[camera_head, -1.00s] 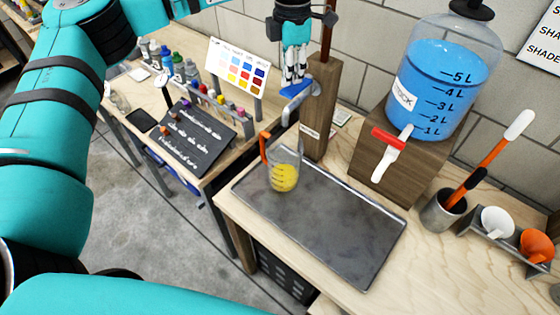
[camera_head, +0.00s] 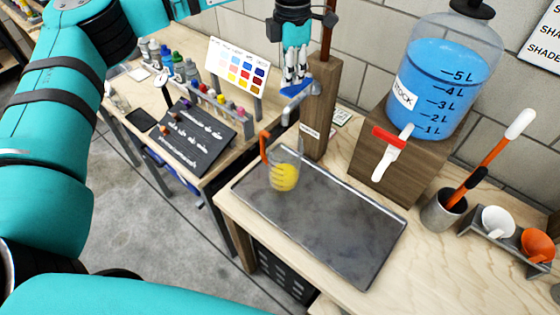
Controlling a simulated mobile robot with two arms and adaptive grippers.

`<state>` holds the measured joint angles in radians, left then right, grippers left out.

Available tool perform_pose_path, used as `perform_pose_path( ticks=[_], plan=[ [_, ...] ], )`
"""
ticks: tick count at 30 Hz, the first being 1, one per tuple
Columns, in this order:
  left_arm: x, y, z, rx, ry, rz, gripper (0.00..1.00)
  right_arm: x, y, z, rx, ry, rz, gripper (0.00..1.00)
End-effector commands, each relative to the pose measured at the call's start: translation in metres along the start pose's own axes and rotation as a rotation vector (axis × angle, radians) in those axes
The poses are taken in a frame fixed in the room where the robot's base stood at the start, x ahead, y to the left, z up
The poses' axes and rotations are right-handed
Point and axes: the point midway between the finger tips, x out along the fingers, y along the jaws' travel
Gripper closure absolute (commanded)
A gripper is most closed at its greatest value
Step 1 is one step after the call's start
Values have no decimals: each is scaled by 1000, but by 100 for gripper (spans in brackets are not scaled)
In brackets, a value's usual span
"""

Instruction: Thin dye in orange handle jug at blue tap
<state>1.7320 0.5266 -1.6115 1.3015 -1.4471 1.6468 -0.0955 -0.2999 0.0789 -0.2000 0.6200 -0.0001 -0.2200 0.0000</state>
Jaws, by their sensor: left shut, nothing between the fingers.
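The jug (camera_head: 284,172) has an orange handle (camera_head: 264,147) and holds yellow dye. It stands upright at the back left of the grey tray, below the blue tap (camera_head: 299,88). The tap is on a wooden post (camera_head: 319,110). My left gripper (camera_head: 295,82) is shut and empty, pointing down at the blue tap; its fingertips are at or just above the blue part, and I cannot tell whether they touch. No stream of water shows clearly. My right gripper is out of view.
The grey tray (camera_head: 340,240) is otherwise bare. A stock tank (camera_head: 445,80) of blue liquid with a red-handled spigot (camera_head: 388,140) stands right on a wooden block. Further right are a metal cup (camera_head: 443,211) with tools and two small funnels. Bottles and a colour chart (camera_head: 238,68) are left.

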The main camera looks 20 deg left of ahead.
Motion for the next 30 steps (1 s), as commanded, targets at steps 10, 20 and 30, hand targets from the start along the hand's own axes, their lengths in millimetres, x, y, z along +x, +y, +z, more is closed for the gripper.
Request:
perform_pose_path(
  ticks=[10,20,30],
  plan=[
    [16,0,0,0,0,-1,100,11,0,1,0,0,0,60],
    [30,0,0,-1,0,0,100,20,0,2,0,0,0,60],
    [30,0,0,-1,0,0,100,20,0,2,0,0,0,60]
  ],
)
